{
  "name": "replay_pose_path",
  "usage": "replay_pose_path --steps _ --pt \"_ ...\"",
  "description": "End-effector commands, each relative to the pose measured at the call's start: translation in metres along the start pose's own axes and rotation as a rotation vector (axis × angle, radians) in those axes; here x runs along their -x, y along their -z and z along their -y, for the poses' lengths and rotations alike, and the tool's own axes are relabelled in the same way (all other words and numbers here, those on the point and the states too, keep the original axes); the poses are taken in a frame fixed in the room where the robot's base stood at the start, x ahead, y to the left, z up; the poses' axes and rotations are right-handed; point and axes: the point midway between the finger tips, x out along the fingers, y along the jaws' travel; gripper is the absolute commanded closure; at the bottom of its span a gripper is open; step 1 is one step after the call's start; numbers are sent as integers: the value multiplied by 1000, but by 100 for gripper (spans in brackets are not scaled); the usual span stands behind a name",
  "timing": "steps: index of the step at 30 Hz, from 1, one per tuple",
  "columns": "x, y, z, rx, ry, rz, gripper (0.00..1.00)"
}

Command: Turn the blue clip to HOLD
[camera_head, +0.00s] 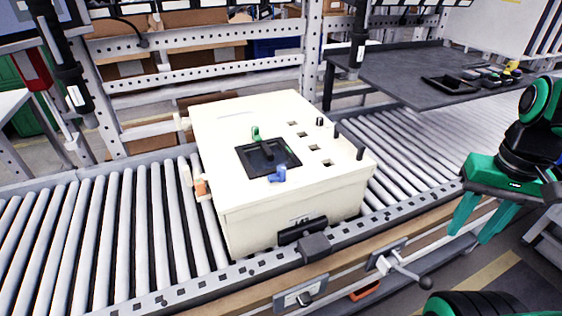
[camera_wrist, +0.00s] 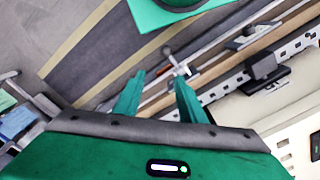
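The blue clip (camera_head: 277,174) sits at the front edge of the dark square recess (camera_head: 252,161) on top of a cream box (camera_head: 240,118). A green clip (camera_head: 256,133) stands at the back edge of the same recess. Any HOLD marking is too small to read. My gripper (camera_head: 474,222) is at the right, well apart from the box and in front of the conveyor. Its two green fingers are spread with nothing between them. They also show apart in the wrist view (camera_wrist: 160,98), where the blue clip is not visible.
The box rests on a roller conveyor (camera_head: 100,225) with a metal front rail. Black pegs (camera_head: 360,153) stick up at the box's right edge. A dark table (camera_head: 400,75) with a black tray stands at the back right. A clamp handle (camera_head: 400,268) juts out from the front rail.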

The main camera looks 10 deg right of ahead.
Motion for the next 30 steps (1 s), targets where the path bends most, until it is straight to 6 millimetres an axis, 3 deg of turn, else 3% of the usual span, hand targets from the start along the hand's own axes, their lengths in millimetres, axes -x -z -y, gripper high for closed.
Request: replay_pose_path --steps 5,9,12,18,21,25,30 --pt "30 41 52 360 -9 -1 63" --pt "62 68 126 773 -15 -3 63" --pt "82 74 185 1072 -17 -2 63" --pt "114 56 301 1631 -16 1 63" --pt "125 39 343 1845 -13 3 63" --pt "133 20 378 2028 -10 5 63" --pt "134 10 394 2116 -9 6 63"
